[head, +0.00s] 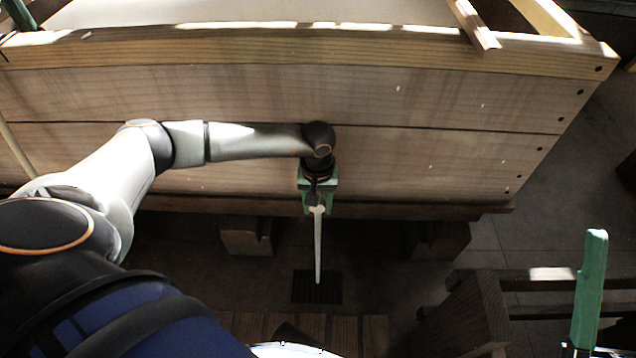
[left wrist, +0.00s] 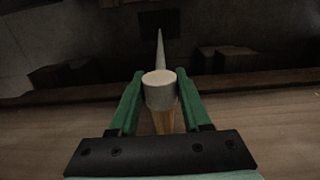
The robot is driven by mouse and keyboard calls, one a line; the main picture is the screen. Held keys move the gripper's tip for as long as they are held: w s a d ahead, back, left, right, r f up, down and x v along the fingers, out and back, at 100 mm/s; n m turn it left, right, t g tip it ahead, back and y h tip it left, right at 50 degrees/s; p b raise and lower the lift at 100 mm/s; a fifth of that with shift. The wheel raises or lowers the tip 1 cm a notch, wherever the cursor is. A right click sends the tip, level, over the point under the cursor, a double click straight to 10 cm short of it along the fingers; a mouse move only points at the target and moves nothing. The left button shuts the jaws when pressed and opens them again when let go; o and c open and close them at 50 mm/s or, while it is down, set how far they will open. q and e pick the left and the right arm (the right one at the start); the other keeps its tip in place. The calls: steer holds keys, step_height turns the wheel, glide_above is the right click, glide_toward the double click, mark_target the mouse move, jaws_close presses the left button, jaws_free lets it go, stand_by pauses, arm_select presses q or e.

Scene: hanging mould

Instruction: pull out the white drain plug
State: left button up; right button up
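The white drain plug (left wrist: 160,95) sits between the two green fingers of my left gripper (left wrist: 160,88), which appear closed against its sides. In the left wrist view it has a pale round end and a wood-coloured part towards the palm. In the head view my left gripper (head: 317,198) is at the lower edge of the timber wall, pointing down. A pale tapering streak (head: 318,245) runs from there to the floor; it looks like liquid. Whether the plug is still seated is hidden. A green finger, apparently my right gripper's (head: 590,290), shows at lower right.
The long wooden mould (head: 450,100) spans the view above, with a pale surface inside. A dark grate (head: 318,288) lies on the floor under the streak. Wooden blocks (head: 245,238) stand below the mould. A wooden frame (head: 480,300) stands at lower right.

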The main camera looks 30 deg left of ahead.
arm_select(q)
steer(key=o, duration=0.5)
